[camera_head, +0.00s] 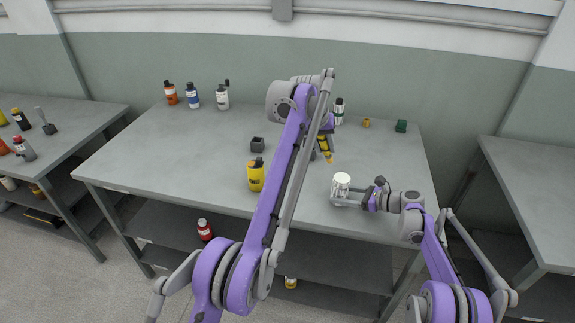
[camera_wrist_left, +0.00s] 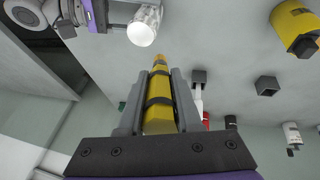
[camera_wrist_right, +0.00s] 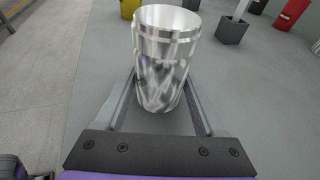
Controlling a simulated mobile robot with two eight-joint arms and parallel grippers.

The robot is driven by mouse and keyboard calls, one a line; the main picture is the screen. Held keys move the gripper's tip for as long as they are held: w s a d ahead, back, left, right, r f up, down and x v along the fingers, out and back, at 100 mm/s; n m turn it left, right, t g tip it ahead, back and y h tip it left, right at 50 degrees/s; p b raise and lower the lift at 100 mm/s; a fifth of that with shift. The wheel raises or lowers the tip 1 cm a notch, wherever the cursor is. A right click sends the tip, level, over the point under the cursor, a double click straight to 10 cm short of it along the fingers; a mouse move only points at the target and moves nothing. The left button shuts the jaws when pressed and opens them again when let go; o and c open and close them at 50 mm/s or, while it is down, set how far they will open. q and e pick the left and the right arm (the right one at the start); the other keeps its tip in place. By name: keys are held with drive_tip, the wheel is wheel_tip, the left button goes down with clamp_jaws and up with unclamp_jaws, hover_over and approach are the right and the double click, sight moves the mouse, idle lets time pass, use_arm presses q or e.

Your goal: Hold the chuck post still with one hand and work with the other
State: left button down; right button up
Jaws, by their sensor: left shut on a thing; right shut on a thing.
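The chuck post is a shiny silver cylinder (camera_head: 341,186) standing upright near the table's front right edge. It also shows in the left wrist view (camera_wrist_left: 144,26) and fills the middle of the right wrist view (camera_wrist_right: 165,60). My right gripper (camera_head: 354,197) is shut on the post, one finger on each side, low down. My left gripper (camera_head: 325,146) is shut on a yellow tool with black bands (camera_wrist_left: 158,100). The tool tilts downward, its narrow orange tip behind the post and apart from it. My left arm hides part of the table's middle.
A yellow bottle (camera_head: 255,175) and a small dark open box (camera_head: 257,145) stand left of my left arm. Several bottles (camera_head: 193,96) stand at the back left. A white-and-green bottle (camera_head: 339,112), a small orange item (camera_head: 366,123) and a green block (camera_head: 401,126) are at the back right.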

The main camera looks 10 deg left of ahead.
use_arm(q)
drive_tip(key=s+d+r, duration=0.1)
drive_tip(key=d+r, duration=0.2)
drive_tip(key=d, duration=0.2)
drive_tip(key=shift+t, duration=0.3)
drive_tip(key=shift+s+a+f, duration=0.1)
drive_tip(key=shift+f, duration=1.35)
drive_tip(key=shift+s+a+f, duration=0.1)
drive_tip(key=shift+f, duration=1.3)
drive_tip(key=shift+f, duration=0.75)
drive_tip(key=shift+a, duration=0.15)
